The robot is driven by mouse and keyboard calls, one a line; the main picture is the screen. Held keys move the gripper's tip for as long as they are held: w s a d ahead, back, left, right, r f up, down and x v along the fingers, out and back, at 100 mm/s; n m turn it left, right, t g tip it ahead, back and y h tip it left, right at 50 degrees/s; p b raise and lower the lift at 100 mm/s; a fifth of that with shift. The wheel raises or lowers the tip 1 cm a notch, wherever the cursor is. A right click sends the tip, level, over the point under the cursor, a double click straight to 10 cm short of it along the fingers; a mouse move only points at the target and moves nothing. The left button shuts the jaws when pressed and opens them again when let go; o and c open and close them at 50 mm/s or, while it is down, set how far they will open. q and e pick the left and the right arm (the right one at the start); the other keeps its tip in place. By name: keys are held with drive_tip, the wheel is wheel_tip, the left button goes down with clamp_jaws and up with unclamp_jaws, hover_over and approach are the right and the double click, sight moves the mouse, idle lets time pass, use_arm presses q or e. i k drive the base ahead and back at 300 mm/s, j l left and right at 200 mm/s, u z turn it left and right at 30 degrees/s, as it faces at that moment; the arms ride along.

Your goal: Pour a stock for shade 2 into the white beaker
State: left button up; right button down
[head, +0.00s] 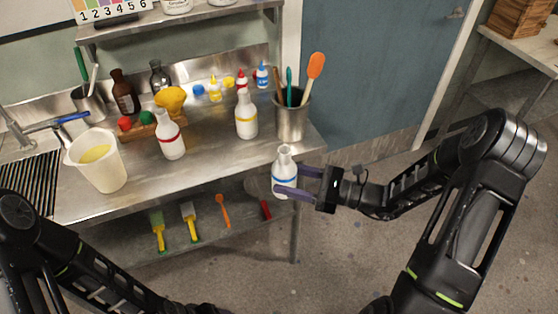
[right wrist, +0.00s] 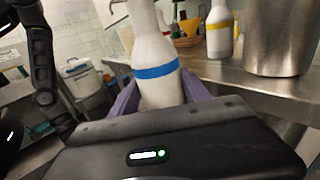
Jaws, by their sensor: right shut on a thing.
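The white beaker (head: 112,175) stands at the left of the steel bench, with yellow liquid inside. My right gripper (head: 294,184) is shut on a white bottle with a blue band (head: 285,158). It holds the bottle roughly upright beside the bench's front right edge. In the right wrist view the blue-banded bottle (right wrist: 155,50) sits between the purple fingers. A white bottle with a red band (head: 172,146) and one with a yellow band (head: 246,122) stand on the bench. My left arm comes in at the lower left; its gripper is out of view.
A steel pot of spatulas (head: 291,122) stands at the bench's right end, close to the held bottle. Brown bottles and a yellow funnel (head: 171,99) stand at the back. A numbered colour card (head: 105,12) is above. Bench space in front of the bottles is clear.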

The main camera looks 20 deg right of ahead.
sight(95, 152)
drive_tip(key=j, duration=0.55)
drive_tip(key=j+z, duration=0.1)
drive_tip(key=j, duration=0.45)
drive_tip(key=k+j, duration=0.1)
drive_tip(key=j, duration=0.45)
drive_tip(key=j+z, duration=0.1)
drive_tip(key=j, duration=0.45)
drive_tip(key=k+j, duration=0.1)
drive_tip(key=j, duration=0.45)
drive_tip(key=j+z, duration=0.15)
drive_tip(key=j, duration=0.35)
drive_tip(key=k+j, duration=0.15)
drive_tip(key=j, duration=0.4)
drive_tip(key=k+j+z, duration=0.1)
drive_tip(key=j, duration=0.45)
